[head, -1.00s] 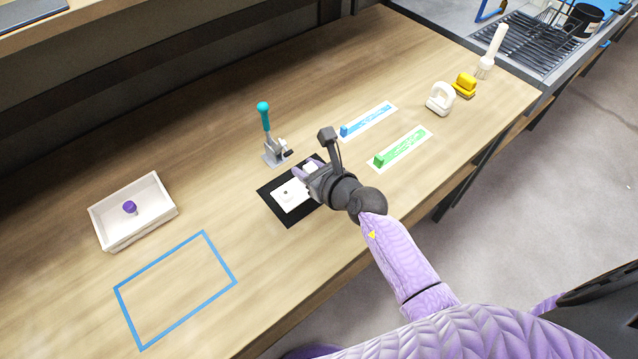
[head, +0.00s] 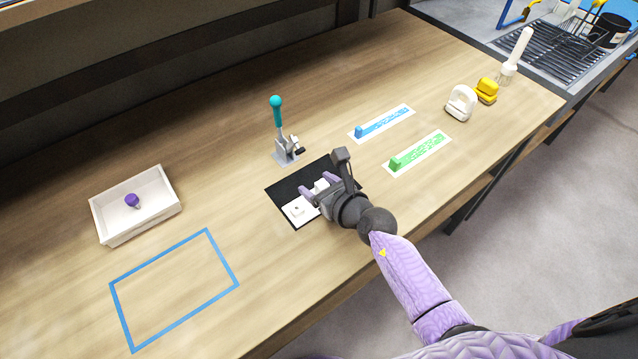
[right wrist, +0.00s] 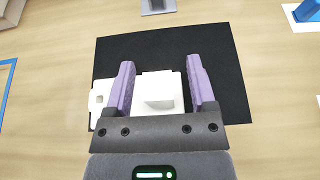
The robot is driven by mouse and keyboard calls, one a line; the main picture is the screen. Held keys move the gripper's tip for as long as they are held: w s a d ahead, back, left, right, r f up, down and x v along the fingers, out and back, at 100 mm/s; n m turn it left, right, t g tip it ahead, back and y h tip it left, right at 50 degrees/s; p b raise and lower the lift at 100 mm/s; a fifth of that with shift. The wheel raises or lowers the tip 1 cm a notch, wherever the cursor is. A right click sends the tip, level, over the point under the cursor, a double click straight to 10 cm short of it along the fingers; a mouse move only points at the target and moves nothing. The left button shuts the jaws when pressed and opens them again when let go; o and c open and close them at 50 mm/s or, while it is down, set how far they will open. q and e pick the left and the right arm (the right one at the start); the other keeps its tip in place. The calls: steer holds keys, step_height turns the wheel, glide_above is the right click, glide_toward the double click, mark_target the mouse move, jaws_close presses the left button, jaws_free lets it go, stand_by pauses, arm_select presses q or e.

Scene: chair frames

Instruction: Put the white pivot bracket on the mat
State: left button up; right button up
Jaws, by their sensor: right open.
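The white pivot bracket (head: 297,209) has a flat plate and a raised block. It lies on the black mat (head: 287,189), near the mat's front-left edge. In the right wrist view the bracket (right wrist: 158,88) shows its block between my fingers, and its plate reaches left past one finger to about the mat's edge (right wrist: 225,80). My right gripper (head: 319,186) is open around the block. In the right wrist view my right gripper (right wrist: 161,62) has a narrow gap on each side of the block. The fingers and palm hide part of the plate. My left gripper is out of view.
A teal-handled clamp (head: 279,125) stands just behind the mat. Blue (head: 382,123) and green (head: 420,151) strips lie to the right. A white tray (head: 110,236) with a purple-topped piece (head: 132,201) is at left. The blue taped outline (head: 160,271) is empty.

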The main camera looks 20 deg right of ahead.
steer(key=shift+r+p, duration=0.3)
steer(key=p+v, duration=0.3)
steer(key=v, duration=0.8)
steer(key=shift+p, duration=0.4)
steer(key=shift+s+d+r, duration=0.15)
steer(key=shift+s+d, duration=0.05)
steer(key=shift+s, duration=0.25)
